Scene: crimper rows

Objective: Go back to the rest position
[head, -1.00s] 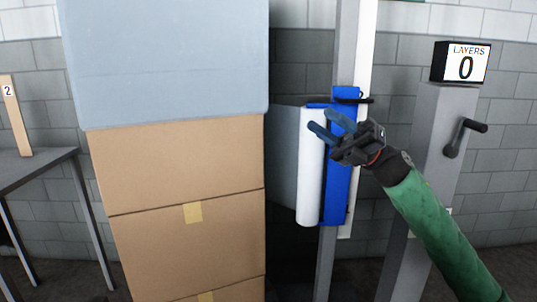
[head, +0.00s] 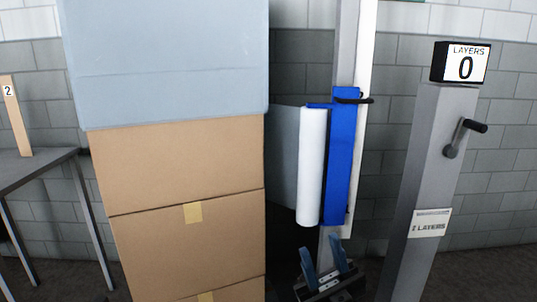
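My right gripper (head: 322,250) is low in the head view, at the bottom centre. Its two blue fingers point up and stand apart with nothing between them. It is below the white film roll (head: 311,166) and the blue carriage (head: 342,158), and does not appear to touch either. My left gripper is not in view.
A stack of brown boxes (head: 185,165) stands left of the roll, its top part covered in pale blue-grey film (head: 165,60). At right is a grey post (head: 425,150) with a crank (head: 463,135), a "LAYERS 0" display (head: 461,63) and a "2 LAYERS" label (head: 429,223). A table (head: 50,163) is at left.

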